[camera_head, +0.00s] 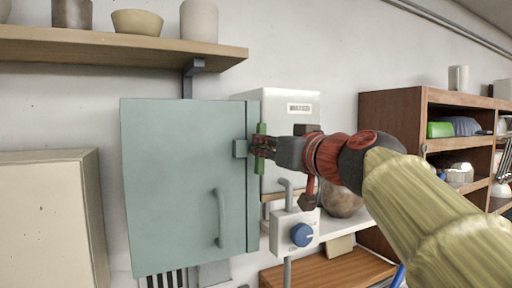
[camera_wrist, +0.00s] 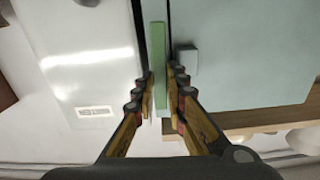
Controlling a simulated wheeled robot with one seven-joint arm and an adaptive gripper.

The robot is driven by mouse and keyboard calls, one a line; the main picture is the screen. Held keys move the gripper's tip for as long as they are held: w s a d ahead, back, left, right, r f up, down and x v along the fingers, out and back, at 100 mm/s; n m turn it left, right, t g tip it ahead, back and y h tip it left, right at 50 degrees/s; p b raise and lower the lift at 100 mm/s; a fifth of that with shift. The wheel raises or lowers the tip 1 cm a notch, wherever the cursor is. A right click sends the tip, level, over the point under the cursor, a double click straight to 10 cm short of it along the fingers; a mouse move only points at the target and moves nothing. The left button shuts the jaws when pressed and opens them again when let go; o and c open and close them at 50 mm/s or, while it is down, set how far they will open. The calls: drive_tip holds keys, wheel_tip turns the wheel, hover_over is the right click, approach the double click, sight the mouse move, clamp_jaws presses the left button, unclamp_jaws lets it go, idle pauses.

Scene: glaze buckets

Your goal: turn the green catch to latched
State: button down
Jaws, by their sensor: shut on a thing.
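The green catch (camera_head: 261,168) is a narrow upright bar at the right edge of the closed teal cabinet door (camera_head: 175,180). In the wrist view the catch (camera_wrist: 159,50) runs lengthwise between my fingers, along the gap beside the door (camera_wrist: 245,60). A small teal block (camera_head: 240,149) sits on the door just left of the catch; it also shows in the wrist view (camera_wrist: 187,60). The bar stands beside this block, not across it. My gripper (camera_head: 263,147) reaches in from the right and is shut on the catch; its fingers (camera_wrist: 160,88) hide part of it.
A white box with a label (camera_head: 300,107) is behind the catch on the right. A grey control box with a blue knob (camera_head: 302,235) is below my gripper. A wooden shelf (camera_head: 130,50) with pots hangs above the cabinet. A brown shelving unit (camera_head: 390,120) stands at right.

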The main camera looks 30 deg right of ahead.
drive_tip(key=m+b, duration=0.1)
drive_tip(key=m, duration=0.1)
drive_tip(key=m+b, duration=0.1)
drive_tip(key=shift+d+f+m, duration=0.15)
drive_tip(key=shift+d+m, duration=0.05)
drive_tip(key=shift+m, duration=0.2)
drive_tip(key=shift+d+f+m+b, duration=0.15)
drive_tip(key=shift+m+b, duration=0.15)
drive_tip(key=shift+m, duration=1.95)
drive_tip(key=shift+d+f+m+b, duration=0.1)
drive_tip(key=shift+m+b, duration=0.15)
drive_tip(key=shift+m, duration=2.05)
drive_tip(key=shift+d+f+m+b, duration=0.15)
drive_tip(key=shift+m+b, duration=0.15)
drive_tip(key=shift+m, duration=1.95)
drive_tip(key=c, duration=1.8)
unclamp_jaws()
